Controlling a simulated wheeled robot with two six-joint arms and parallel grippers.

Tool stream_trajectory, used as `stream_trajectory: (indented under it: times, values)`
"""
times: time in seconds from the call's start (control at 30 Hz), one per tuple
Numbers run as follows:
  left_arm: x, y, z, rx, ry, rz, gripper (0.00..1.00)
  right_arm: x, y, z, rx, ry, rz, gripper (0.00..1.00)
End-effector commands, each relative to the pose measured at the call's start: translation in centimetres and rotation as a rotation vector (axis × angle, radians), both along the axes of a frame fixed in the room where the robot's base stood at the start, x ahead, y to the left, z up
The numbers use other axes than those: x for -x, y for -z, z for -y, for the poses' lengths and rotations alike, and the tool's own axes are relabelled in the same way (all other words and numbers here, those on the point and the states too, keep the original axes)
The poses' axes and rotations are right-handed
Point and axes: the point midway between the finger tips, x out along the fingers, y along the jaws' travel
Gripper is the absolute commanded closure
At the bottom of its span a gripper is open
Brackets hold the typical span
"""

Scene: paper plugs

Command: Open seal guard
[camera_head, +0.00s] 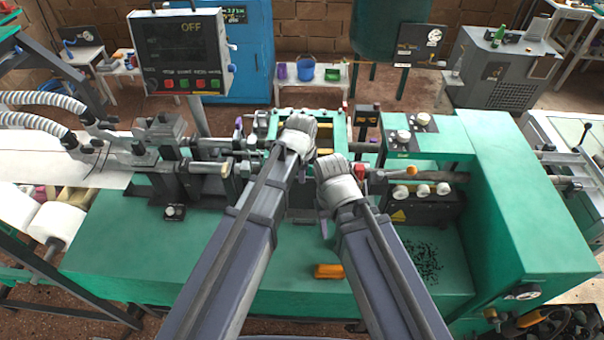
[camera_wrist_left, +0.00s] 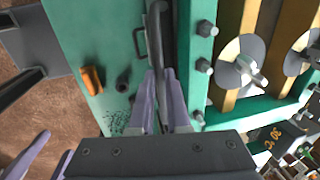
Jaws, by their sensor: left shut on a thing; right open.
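A green frame (camera_head: 336,118) with yellow bars stands at the middle of the machine. It may be the seal guard, but I cannot tell for sure. The left wrist view shows a bolted green frame (camera_wrist_left: 198,95) beside a dark grey bar (camera_wrist_left: 157,30). My left gripper (camera_head: 298,140) is over the front of the frame; its fingertips are hidden in the head view. In the left wrist view its purple fingers (camera_wrist_left: 160,80) close around the end of the dark bar. My right gripper (camera_head: 338,185) is lower and to the right, open, with nothing visible in it.
An orange block (camera_head: 328,271) lies on the green machine bed (camera_head: 290,285). A control screen (camera_head: 180,50) reading OFF stands at the left. A green housing (camera_head: 510,200) and a black box with white knobs (camera_head: 420,205) are at the right. Cylinders (camera_head: 190,165) crowd the left.

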Motion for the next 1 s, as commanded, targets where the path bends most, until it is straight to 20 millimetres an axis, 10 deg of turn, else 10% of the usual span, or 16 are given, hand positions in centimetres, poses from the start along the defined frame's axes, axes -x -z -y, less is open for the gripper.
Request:
stream_trajectory:
  times: [0.6, 0.97, 1.0]
  values:
    - [0.0, 7.3, 0.0, 0.000, 0.000, 0.000, 1.00, 0.0, 7.3, 0.0, 0.002, -0.008, 0.000, 0.50]
    - [0.1, 7.2, 0.0, 0.000, 0.000, -0.004, 1.00, 0.0, 7.2, 0.0, 0.002, -0.007, 0.000, 0.50]
    - [0.1, 7.3, 0.0, 0.000, 0.000, -0.004, 0.81, 0.0, 7.2, 0.0, 0.002, -0.007, 0.000, 0.50]
